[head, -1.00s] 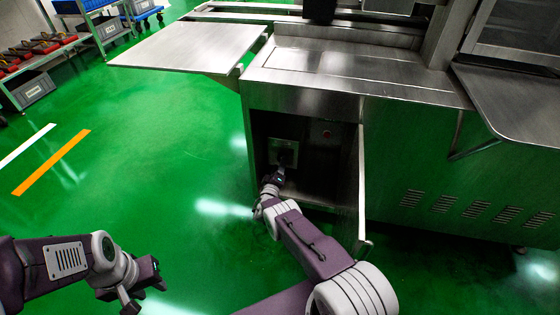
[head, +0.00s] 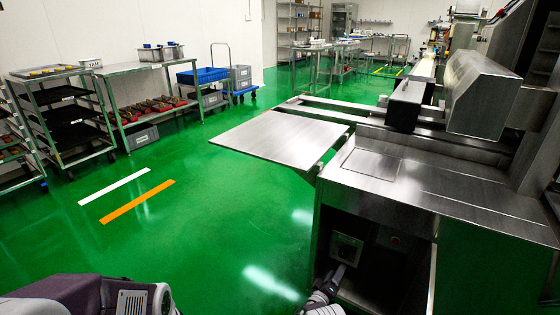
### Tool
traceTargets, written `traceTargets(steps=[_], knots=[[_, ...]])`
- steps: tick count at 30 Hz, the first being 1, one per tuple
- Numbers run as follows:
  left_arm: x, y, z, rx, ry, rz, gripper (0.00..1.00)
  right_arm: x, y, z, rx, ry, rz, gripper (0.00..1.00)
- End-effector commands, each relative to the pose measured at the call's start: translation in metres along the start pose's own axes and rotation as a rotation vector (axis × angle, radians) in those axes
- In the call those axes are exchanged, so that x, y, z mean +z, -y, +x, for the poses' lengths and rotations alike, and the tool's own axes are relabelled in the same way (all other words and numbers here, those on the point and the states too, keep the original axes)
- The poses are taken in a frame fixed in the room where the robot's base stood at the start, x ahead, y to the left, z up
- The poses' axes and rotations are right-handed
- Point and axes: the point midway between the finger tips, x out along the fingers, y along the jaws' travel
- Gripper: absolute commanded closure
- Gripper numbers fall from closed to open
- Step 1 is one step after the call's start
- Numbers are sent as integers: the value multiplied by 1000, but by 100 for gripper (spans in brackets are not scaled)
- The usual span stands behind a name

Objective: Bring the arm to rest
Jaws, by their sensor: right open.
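My right gripper (head: 338,274) is at the bottom of the head view, in front of the open cabinet of the steel encrusting machine (head: 400,185). It is open, small and partly dark, with its tips just below a switch panel (head: 346,249) inside the cabinet. I cannot tell whether it touches the panel. Most of my right arm is below the picture. Only a link of my left arm shows at the bottom left; my left gripper is out of view.
The cabinet door (head: 432,280) stands open to the right of my right gripper. A steel side table (head: 280,140) juts out left of the machine. Shelf carts (head: 62,120) and a workbench (head: 150,68) stand at the left. The green floor (head: 215,220) between is clear.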

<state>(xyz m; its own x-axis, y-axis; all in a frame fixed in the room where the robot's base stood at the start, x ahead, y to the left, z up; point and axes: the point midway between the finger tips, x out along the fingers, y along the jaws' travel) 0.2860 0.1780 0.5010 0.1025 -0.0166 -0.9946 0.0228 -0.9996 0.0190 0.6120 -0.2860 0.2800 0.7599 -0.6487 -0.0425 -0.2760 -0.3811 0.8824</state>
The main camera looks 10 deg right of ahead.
Motion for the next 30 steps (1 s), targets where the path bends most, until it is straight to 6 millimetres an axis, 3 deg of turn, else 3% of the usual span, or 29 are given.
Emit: traceTargets(steps=[4,8,11,15,18,21,24,30], knots=[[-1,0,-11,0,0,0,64,9,-62,15,-63,309,-101,42],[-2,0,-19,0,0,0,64,28,-121,-14,-239,621,-166,42],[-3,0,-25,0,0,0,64,35,-163,-62,-424,807,-161,42],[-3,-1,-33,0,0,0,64,32,-212,-147,-710,960,-70,42],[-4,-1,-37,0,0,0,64,23,-237,-203,-878,992,27,42],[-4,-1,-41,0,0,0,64,14,-255,-247,-999,986,126,42],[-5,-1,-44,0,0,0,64,5,-269,-281,-1083,958,222,42],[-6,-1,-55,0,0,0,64,-9,-295,-332,-1178,875,400,42]])
